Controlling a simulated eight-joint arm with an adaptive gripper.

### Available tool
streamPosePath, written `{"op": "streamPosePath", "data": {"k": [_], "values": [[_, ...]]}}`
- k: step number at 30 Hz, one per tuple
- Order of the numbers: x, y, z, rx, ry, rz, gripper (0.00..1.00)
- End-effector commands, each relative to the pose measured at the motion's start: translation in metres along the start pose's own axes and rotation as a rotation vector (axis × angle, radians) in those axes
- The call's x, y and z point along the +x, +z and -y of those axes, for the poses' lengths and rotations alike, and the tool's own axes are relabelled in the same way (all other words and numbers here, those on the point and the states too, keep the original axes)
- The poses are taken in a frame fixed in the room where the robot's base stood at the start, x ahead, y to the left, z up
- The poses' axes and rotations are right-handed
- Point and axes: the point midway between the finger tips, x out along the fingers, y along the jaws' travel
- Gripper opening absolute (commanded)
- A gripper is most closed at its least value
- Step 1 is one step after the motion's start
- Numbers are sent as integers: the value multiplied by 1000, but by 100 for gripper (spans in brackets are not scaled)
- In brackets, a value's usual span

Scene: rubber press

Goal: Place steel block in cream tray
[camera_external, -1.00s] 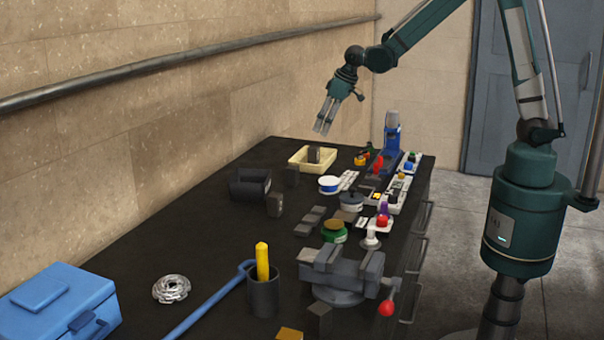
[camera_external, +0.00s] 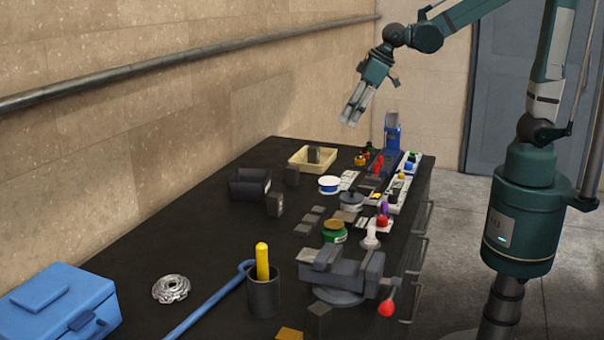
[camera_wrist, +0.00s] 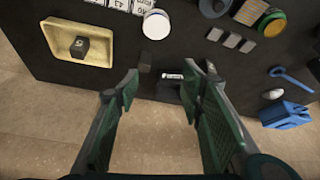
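The cream tray (camera_external: 298,163) sits at the far end of the bench, and it shows at the upper left of the wrist view (camera_wrist: 54,48). A dark grey steel block (camera_external: 314,154) stands inside it; the wrist view shows the block (camera_wrist: 80,47) near the tray's middle, its lower part hidden from the external camera by the tray wall. My gripper (camera_external: 351,122) hangs in the air above and to the right of the tray, touching nothing. In the wrist view its two fingers (camera_wrist: 162,84) are spread apart with nothing held between them.
A white-topped round tin (camera_external: 329,185), a blue upright device (camera_external: 392,132) and several small parts crowd the right side. A vise (camera_external: 341,270) stands nearer the camera.

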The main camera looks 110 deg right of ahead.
Motion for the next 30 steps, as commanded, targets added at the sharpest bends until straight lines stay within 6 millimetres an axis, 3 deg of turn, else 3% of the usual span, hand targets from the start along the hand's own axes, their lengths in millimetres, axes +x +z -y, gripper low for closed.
{"op": "streamPosePath", "data": {"k": [3, 12, 30], "values": [[-19, 14, 29, -38, -19, -10, 39], [-60, 54, 90, -125, -67, -40, 39], [-127, 155, 178, -295, -173, -98, 39]]}}
